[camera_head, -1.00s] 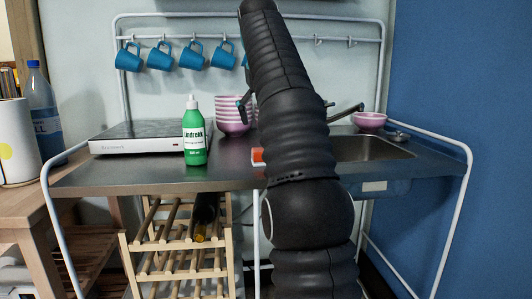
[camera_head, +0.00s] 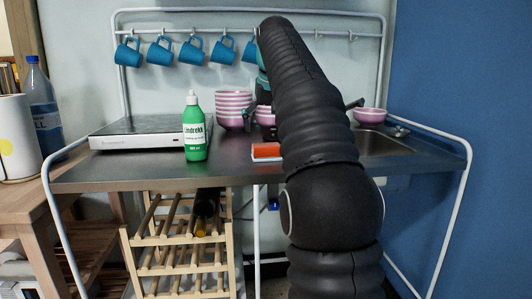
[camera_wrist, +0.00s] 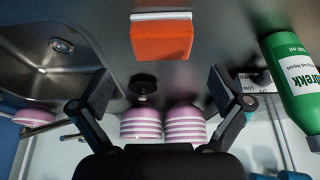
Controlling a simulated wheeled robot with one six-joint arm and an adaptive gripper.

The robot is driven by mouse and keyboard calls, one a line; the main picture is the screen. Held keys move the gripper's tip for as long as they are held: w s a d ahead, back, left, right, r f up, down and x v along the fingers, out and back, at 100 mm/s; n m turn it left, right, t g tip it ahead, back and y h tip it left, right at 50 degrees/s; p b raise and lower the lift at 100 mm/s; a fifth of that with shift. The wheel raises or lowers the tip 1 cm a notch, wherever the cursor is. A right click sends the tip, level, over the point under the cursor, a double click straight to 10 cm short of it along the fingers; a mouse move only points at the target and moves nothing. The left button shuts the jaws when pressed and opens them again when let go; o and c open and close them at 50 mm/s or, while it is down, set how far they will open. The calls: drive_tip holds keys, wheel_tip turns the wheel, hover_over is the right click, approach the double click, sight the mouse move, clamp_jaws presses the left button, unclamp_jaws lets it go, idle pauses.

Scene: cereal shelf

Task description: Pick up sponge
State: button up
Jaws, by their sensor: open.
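The sponge (camera_head: 266,151) is orange with a white layer and lies on the dark metal counter near its front edge, just left of my arm in the head view. In the wrist view the sponge (camera_wrist: 161,38) shows whole at the top centre, beyond my fingertips and apart from them. My gripper (camera_wrist: 160,92) is open and empty, its two fingers spread wide. In the head view my arm hides most of the gripper, which is above the back part of the counter.
A green bottle (camera_head: 195,127) stands left of the sponge. Striped bowls (camera_head: 233,110) are stacked behind it; another bowl (camera_head: 369,116) is beside the sink (camera_head: 388,143). A hob (camera_head: 139,133) is on the left. Blue mugs (camera_head: 193,50) hang above. Counter around the sponge is clear.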

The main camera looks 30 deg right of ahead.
sight(266, 145)
drive_tip(key=shift+x, duration=3.35)
drive_tip(key=shift+s+a, duration=0.15)
drive_tip(key=c, duration=0.8)
